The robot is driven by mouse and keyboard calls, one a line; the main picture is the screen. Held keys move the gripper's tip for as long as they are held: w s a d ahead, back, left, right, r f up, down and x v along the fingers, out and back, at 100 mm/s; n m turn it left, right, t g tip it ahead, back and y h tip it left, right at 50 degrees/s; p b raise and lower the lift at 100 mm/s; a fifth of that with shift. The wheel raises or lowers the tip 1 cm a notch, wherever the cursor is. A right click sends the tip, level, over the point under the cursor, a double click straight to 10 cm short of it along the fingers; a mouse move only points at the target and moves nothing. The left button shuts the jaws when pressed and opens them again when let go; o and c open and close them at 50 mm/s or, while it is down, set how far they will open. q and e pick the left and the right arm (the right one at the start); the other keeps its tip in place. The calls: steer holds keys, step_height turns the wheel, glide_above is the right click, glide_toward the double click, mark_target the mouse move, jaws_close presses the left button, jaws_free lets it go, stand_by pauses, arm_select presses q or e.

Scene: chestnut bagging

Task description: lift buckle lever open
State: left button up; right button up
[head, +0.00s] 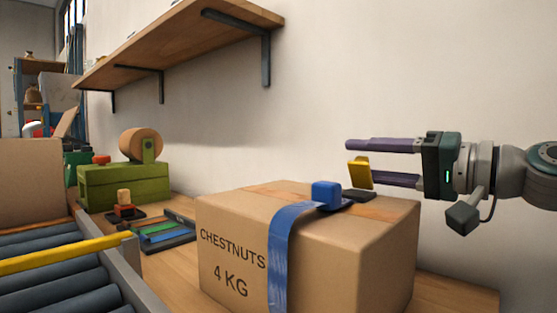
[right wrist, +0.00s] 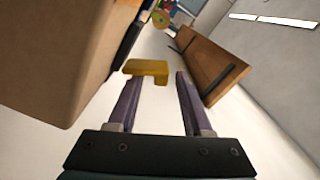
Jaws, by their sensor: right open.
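The cardboard box marked CHESTNUTS 4 KG (head: 235,262) stands on the wooden bench with a blue strap (head: 281,262) over its top and front. A blue block (head: 326,194) and a dark buckle base (head: 358,196) sit on top. The yellow buckle lever (head: 358,174) stands up, slightly tilted, above the dark base. My right gripper (head: 359,161) is open, coming in from the right, its purple fingers level with the lever. In the right wrist view the lever (right wrist: 147,68) is at the left fingertip, reaching partly across the gap. Contact cannot be told. My left gripper is out of view.
A roller conveyor (head: 60,265) with a yellow rail lies at the left. A green tape machine (head: 125,186) and a tray of coloured strips (head: 165,232) stand behind it. A wooden shelf (head: 180,40) hangs on the wall.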

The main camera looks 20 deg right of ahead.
steer(key=v, duration=0.9)
steer(key=shift+b, duration=0.3)
steer(key=shift+s, duration=0.1)
